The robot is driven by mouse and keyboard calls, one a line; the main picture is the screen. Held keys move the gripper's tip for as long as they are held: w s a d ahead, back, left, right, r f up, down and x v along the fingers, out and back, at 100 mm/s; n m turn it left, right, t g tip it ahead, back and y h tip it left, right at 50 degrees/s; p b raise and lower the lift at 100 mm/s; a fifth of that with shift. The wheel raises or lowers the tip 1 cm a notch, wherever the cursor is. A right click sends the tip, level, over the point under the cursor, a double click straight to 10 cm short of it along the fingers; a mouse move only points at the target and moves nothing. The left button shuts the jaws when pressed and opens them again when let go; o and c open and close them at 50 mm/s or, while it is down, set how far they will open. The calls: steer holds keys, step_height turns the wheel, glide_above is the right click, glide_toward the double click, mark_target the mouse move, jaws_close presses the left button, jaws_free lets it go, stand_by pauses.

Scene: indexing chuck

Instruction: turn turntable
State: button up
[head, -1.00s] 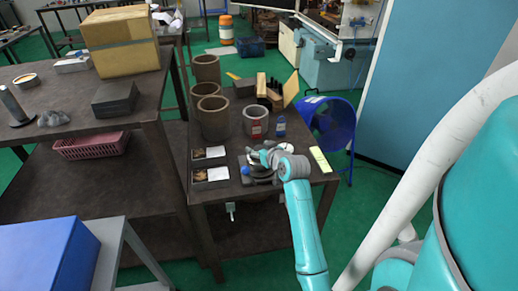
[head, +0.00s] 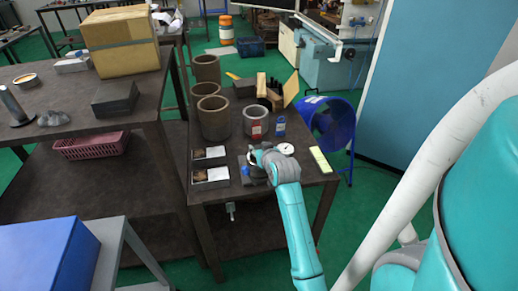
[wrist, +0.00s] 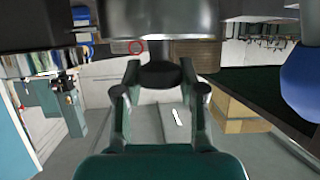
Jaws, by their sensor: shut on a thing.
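The turntable (head: 246,180) sits near the front of the brown workbench in the head view, low and grey, mostly hidden behind my wrist. My gripper (head: 257,159) is at it, with my arm reaching in from the lower right. In the wrist view my gripper (wrist: 160,76) has its two fingers drawn in on a small dark rounded part (wrist: 160,74). A large dark grey cylindrical body (wrist: 160,18) fills the top of that view, just beyond the fingertips. I cannot tell the turntable's angle.
Grey boxes (head: 210,176) stand left of the turntable. A grey cup with a red label (head: 256,123), a blue bottle (head: 280,127) and several brown pots (head: 213,119) stand behind it. A blue fan (head: 332,122) stands beyond the bench.

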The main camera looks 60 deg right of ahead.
steer(key=shift+f, duration=0.1)
steer(key=o, duration=1.2)
steer(key=shift+c, duration=0.2)
steer(key=shift+a, duration=0.1)
steer(key=v, duration=1.2)
